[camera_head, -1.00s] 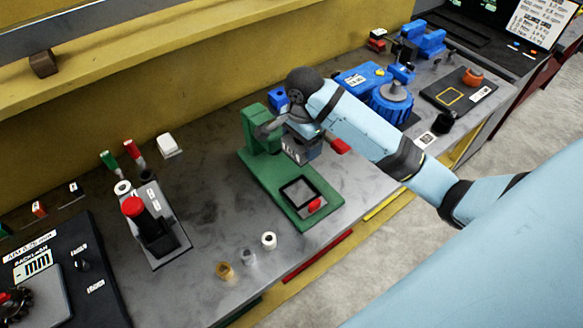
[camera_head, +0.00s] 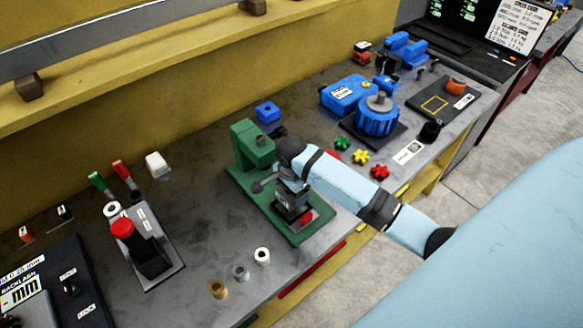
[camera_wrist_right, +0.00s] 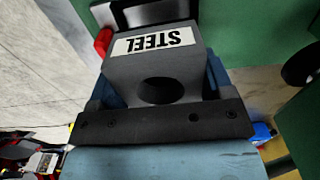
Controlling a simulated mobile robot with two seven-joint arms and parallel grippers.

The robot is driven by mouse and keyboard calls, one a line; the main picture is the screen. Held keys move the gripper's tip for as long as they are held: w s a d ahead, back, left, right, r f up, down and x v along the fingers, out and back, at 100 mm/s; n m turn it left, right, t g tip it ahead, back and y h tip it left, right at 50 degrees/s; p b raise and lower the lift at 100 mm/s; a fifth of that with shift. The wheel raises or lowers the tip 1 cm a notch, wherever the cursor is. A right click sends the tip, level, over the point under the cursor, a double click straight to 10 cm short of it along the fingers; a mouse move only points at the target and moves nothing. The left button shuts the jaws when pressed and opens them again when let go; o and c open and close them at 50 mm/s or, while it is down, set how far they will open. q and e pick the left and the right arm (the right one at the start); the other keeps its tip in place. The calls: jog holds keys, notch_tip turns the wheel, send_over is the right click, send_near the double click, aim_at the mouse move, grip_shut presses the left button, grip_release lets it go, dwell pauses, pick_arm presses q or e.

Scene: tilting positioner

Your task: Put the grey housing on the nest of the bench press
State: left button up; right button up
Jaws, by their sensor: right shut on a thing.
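The green bench press (camera_head: 252,148) stands mid-bench, its green base reaching toward the front edge. My right gripper (camera_head: 291,190) is over the front of this base, shut on the grey housing (camera_head: 288,210). In the right wrist view the housing (camera_wrist_right: 150,72) is a grey block with a round dark hole and a white STEEL label, between the blue fingers. A black-edged plate of the nest (camera_wrist_right: 150,12) shows just beyond it. The housing covers most of the nest in the head view; I cannot tell if they touch. My left gripper is out of view.
A red knob (camera_head: 307,217) sits beside the nest. Several small cylinders (camera_head: 240,272) stand at the front edge. A grey fixture with a red button (camera_head: 122,229) is to the left. Green, yellow and red gears (camera_head: 361,157) and a blue machine (camera_head: 377,116) are to the right.

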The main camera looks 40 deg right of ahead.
jog(key=shift+f, duration=2.1)
jog(key=shift+f, duration=0.1)
jog(key=o, duration=1.6)
jog(key=shift+f, duration=0.1)
jog(key=shift+c, duration=0.2)
notch_tip(320, 180, up, 12)
jog(key=shift+r, duration=0.2)
